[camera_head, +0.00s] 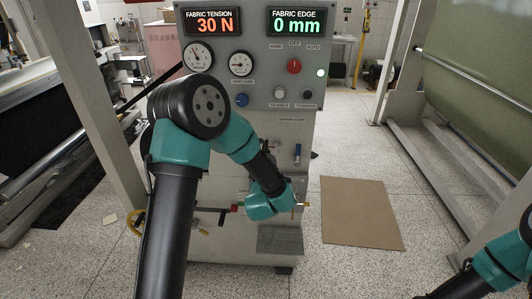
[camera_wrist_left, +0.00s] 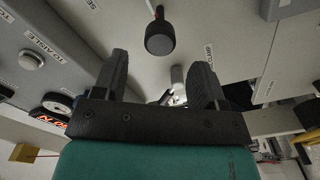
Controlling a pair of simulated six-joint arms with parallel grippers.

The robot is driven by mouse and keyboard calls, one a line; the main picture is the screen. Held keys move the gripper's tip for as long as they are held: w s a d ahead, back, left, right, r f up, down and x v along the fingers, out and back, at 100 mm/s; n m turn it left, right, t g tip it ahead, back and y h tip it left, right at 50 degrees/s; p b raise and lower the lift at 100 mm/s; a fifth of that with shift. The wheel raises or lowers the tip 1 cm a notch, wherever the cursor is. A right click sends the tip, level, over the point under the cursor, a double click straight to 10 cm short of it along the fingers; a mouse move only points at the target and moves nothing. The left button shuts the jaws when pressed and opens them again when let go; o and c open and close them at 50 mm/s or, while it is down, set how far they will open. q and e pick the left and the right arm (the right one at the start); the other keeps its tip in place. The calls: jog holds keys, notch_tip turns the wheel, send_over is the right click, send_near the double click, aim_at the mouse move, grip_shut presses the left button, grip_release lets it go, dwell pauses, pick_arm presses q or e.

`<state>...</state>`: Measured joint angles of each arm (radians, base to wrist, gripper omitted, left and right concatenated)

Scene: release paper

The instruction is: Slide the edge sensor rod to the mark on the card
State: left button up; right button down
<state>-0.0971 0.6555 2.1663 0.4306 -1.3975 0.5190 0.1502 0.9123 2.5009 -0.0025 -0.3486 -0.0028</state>
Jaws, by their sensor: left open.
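A thin horizontal rod (camera_head: 208,209) with a red piece (camera_head: 235,208) runs across the lower front of the grey console in the head view. It may be the edge sensor rod, but I cannot tell for sure. My left wrist covers its right part. My left gripper (camera_wrist_left: 160,75) is open at the console, with a finger at each side in the left wrist view. A small grey cylinder (camera_wrist_left: 178,78) shows between the fingers, apparently beyond them. A black round knob (camera_wrist_left: 160,38) lies above the fingertips. I cannot make out the card or its mark. My right gripper is out of view.
The console (camera_head: 262,75) shows 30 N tension and 0 mm edge, with gauges and knobs. A brown sheet (camera_head: 360,212) lies on the floor to its right. A blue lever (camera_head: 297,152) stands above my left wrist. Machine frames flank both sides.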

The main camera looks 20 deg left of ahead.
pick_arm(q)
jog(key=x, duration=0.8)
jog(key=shift+w+a, duration=0.1)
jog(key=shift+w, duration=0.2)
